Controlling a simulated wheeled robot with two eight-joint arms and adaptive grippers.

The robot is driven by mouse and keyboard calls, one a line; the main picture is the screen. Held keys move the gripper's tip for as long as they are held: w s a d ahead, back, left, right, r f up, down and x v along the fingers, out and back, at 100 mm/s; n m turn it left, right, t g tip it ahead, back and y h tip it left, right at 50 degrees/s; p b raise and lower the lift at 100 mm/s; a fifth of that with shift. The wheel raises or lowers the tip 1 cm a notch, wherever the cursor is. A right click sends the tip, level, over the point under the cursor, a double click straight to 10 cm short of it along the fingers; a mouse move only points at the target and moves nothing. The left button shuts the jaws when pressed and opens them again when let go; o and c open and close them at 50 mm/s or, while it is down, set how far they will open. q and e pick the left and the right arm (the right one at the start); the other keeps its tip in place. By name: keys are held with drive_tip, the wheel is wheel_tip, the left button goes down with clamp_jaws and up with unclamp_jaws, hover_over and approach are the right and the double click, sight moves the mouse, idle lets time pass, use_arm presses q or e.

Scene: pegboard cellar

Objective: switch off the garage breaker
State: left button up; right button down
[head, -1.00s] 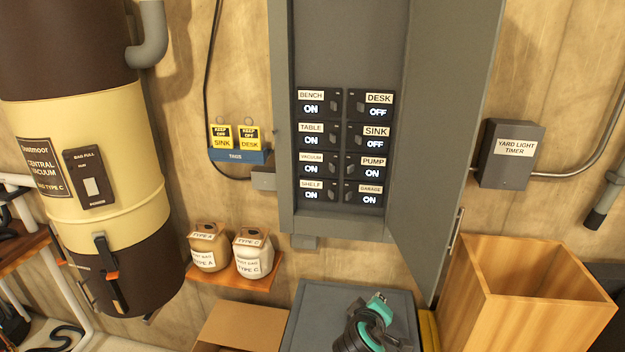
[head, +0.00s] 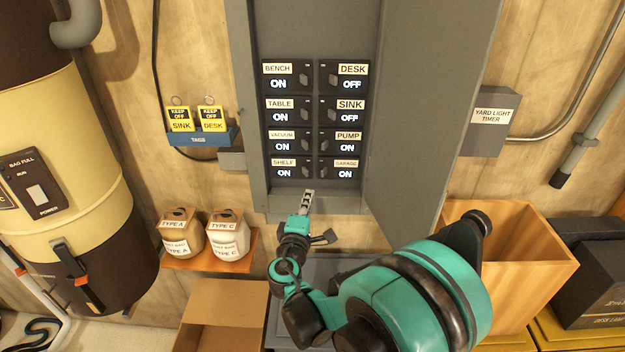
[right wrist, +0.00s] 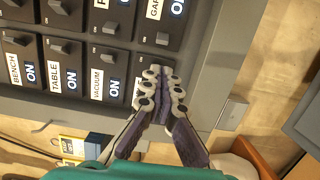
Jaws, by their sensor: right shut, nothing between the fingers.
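The garage breaker (head: 341,172) is at the bottom of the right column in the open grey panel (head: 318,205). It reads ON in the head view. It shows partly at the top of the right wrist view (right wrist: 156,8). My right gripper (head: 308,193) is shut and empty, just below the breakers in the head view. In the right wrist view its fingertips (right wrist: 164,76) cover much of the shelf breaker (head: 284,170), which reads ON. I cannot tell whether they touch it. My left gripper is not in view.
The desk (head: 342,78) and sink (head: 341,110) breakers read OFF; the pump breaker (head: 342,142) and the rest of the left column read ON. The panel door (head: 425,110) hangs open at the right. A wooden bin (head: 535,260) stands below right.

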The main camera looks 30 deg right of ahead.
sight(324, 172)
drive_tip(key=x, duration=1)
drive_tip(key=shift+s, duration=0.15)
